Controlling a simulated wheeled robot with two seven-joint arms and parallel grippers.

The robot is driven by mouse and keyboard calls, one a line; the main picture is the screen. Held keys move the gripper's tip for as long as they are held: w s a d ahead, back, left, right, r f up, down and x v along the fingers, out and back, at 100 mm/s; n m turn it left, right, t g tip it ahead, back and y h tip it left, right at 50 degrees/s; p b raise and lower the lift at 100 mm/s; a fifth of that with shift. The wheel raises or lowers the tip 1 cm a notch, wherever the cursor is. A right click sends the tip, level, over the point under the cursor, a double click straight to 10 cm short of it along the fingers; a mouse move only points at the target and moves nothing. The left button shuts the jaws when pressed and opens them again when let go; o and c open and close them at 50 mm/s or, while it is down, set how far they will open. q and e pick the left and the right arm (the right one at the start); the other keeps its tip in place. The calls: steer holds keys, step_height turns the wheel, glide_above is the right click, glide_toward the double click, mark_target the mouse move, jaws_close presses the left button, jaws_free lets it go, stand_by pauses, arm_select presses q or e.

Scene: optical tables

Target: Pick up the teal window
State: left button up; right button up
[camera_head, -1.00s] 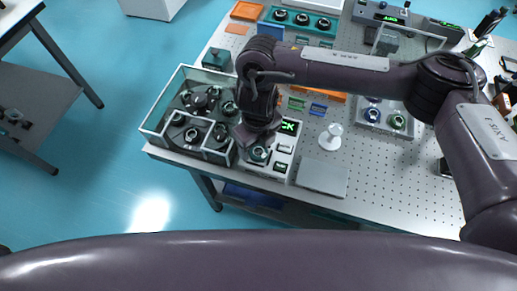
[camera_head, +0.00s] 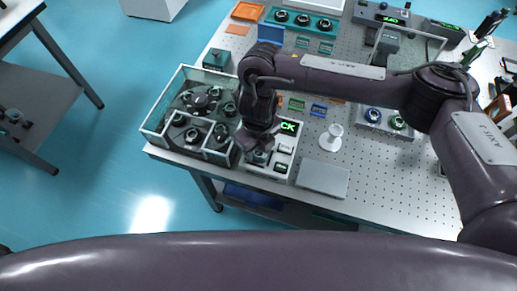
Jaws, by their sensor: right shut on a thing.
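My right gripper (camera_head: 259,148) points down over the front left part of the white tester (camera_head: 284,158) with the green display. It is shut on the teal window (camera_head: 259,157), a small round piece with a teal rim and dark centre. The fingers hide much of the window. I cannot tell whether it still touches the white tester below. My left gripper is not in view.
A clear-walled enclosure (camera_head: 146,126) with dark round mounts stands just left of the gripper. A grey flat plate (camera_head: 322,178) and a white spool-like stand (camera_head: 331,138) are to the right. A grey tray (camera_head: 383,124) holds blue- and green-rimmed pieces.

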mark_target(258, 150)
steer(key=shift+r, duration=0.15)
step_height(258, 150, up, 20)
steer(key=b, duration=0.1)
